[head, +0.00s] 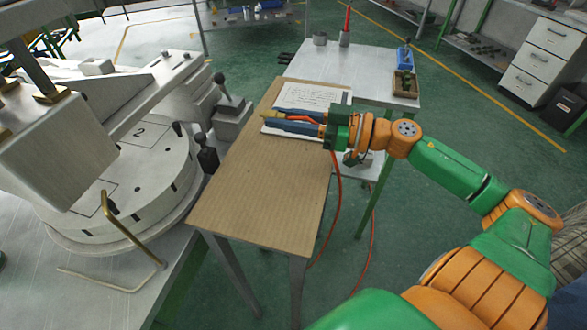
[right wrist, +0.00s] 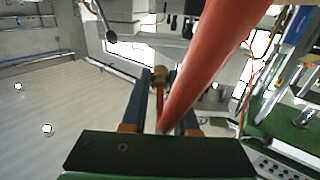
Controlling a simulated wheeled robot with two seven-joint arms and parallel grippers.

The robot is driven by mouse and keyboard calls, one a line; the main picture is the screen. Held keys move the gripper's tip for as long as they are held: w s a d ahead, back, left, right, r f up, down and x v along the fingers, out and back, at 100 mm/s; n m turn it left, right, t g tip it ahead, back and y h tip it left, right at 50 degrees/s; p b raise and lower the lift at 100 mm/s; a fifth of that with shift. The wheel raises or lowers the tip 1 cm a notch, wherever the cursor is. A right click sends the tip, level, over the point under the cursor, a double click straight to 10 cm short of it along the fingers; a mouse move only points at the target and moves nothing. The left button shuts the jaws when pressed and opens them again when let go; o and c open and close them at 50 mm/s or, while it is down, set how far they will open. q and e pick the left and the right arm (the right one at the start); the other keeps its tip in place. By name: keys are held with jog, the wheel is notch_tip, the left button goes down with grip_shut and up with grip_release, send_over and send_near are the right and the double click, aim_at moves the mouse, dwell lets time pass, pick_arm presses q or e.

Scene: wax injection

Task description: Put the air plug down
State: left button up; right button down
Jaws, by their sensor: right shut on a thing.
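My right gripper (head: 271,118) reaches in from the right over the far part of the wooden table, its blue fingers pointing left. It is shut on the air plug, whose small yellowish end (head: 267,114) shows at the fingertips. In the right wrist view the brass-coloured air plug (right wrist: 160,76) sits between the fingertips of the gripper (right wrist: 160,84). An orange-red hose (head: 338,200) hangs from near the gripper past the table's right edge; it crosses close to the camera in the wrist view (right wrist: 208,62). I cannot tell whether the plug touches anything below. My left gripper is not in view.
The wooden table top (head: 258,190) is mostly bare. A printed sheet (head: 310,95) lies behind the gripper. A grey machine with a round plate (head: 140,185) and black-knobbed levers (head: 222,85) stands left. A white table (head: 375,75) behind holds a blue bin (head: 405,57) and a brown box (head: 405,84).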

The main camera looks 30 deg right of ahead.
aim_at(294, 180)
jog(key=s+f, duration=0.2)
jog(key=s+a+f, duration=0.1)
jog(key=s+f, duration=0.3)
jog(key=shift+a+f, duration=0.15)
jog(key=shift+a, duration=0.1)
notch_tip(294, 180, down, 3)
jog(key=shift+f+b, duration=0.1)
jog(key=shift+b, duration=0.45)
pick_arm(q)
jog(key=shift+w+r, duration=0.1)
pick_arm(e)
jog(key=c, duration=0.7)
grip_release()
